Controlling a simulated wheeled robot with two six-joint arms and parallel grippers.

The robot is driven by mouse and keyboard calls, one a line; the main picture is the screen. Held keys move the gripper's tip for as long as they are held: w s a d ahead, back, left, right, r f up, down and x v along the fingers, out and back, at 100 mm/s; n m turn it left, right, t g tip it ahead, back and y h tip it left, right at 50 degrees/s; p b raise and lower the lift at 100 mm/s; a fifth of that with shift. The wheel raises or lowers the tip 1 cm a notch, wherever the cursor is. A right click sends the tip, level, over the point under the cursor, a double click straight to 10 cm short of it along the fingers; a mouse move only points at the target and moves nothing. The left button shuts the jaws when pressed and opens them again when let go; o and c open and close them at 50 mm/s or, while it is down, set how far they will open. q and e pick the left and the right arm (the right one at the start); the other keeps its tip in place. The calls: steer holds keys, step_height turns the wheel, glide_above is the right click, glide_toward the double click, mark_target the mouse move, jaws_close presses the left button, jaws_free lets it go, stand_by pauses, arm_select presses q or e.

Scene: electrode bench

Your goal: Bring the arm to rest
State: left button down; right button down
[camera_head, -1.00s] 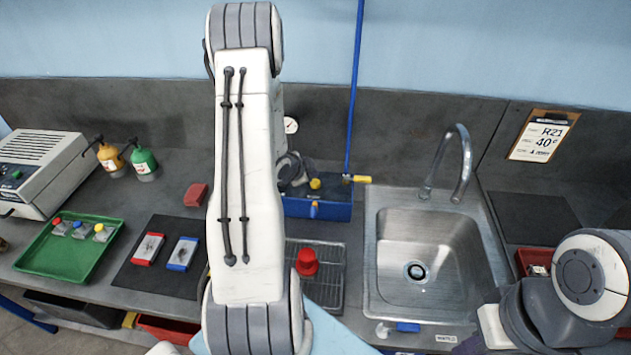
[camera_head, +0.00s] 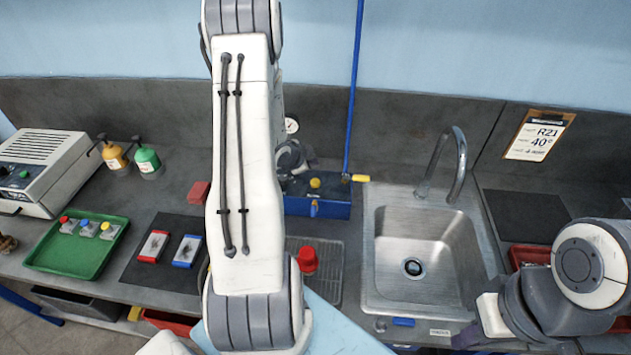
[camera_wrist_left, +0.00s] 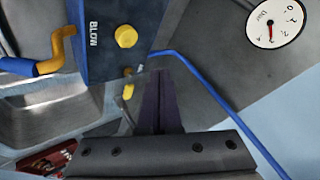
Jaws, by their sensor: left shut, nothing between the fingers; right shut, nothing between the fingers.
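My left arm (camera_head: 245,170) stands upright through the middle of the head view, its white link hiding part of the bench. My left gripper shows in the left wrist view (camera_wrist_left: 160,108), its dark fingers together and empty. It points toward the blue box marked "BLOW" with a yellow knob (camera_wrist_left: 126,36) and the round gauge (camera_wrist_left: 275,22). In the head view the dark wrist end shows partly behind the link near the blue box (camera_head: 318,205).
A green tray (camera_head: 55,262) with small capped pieces, a dark mat (camera_head: 140,268) with red and blue frames, and a grey instrument (camera_head: 40,160) are at left. The sink (camera_head: 375,275) with tap (camera_head: 461,165) is right of centre. A red cup-like piece (camera_head: 307,260) stands on the rack.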

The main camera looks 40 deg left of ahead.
stand_by(0.3)
arm_select(q)
steer(key=s+d+r+g+b, duration=0.1)
steer(key=d+r+g+b, duration=0.15)
steer(key=d, duration=0.95)
steer(key=s+d+r+g+b, duration=0.15)
steer(key=d+b, duration=0.25)
steer(key=d, duration=0.8)
steer(key=s+d+g+b, duration=0.1)
steer(key=s+d, duration=0.3)
steer(key=s, duration=0.4)
steer(key=s+d+g+h+b, duration=0.1)
steer(key=s+d+g+b, duration=0.1)
steer(key=s+d, duration=0.3)
steer(key=s+d+g+h+b, duration=0.1)
steer(key=s+d, duration=0.4)
steer(key=s, duration=0.6)
steer(key=shift+r+g, duration=0.25)
steer(key=shift+g, duration=0.35)
